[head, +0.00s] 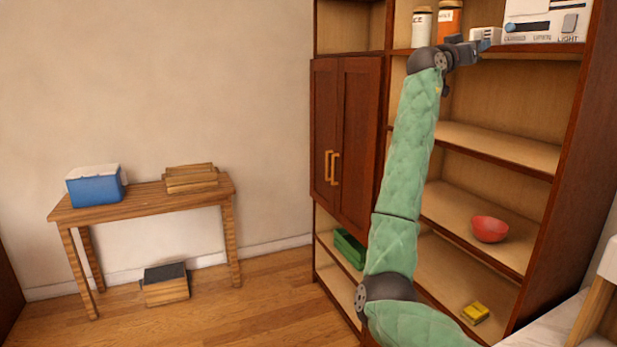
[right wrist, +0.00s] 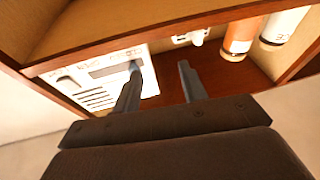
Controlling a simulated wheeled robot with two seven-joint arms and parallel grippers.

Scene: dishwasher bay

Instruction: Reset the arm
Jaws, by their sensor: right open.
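My right arm, in a green padded sleeve, reaches up in front of the brown shelf unit (head: 480,147). My right gripper (head: 481,44) is at the upper shelf, near the white appliance (head: 545,20). In the right wrist view the two fingers of the right gripper (right wrist: 160,66) are apart with nothing between them. That view also shows the white appliance (right wrist: 100,88) beside one finger, partly covered by it. My left gripper does not show.
A white bottle (head: 421,27), an orange bottle (head: 449,22) and a small white item (head: 487,34) share the upper shelf. A red bowl (head: 490,229) and a yellow item (head: 475,312) sit lower. A table (head: 145,202) holds a blue-and-white cooler (head: 95,187). Floor between is clear.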

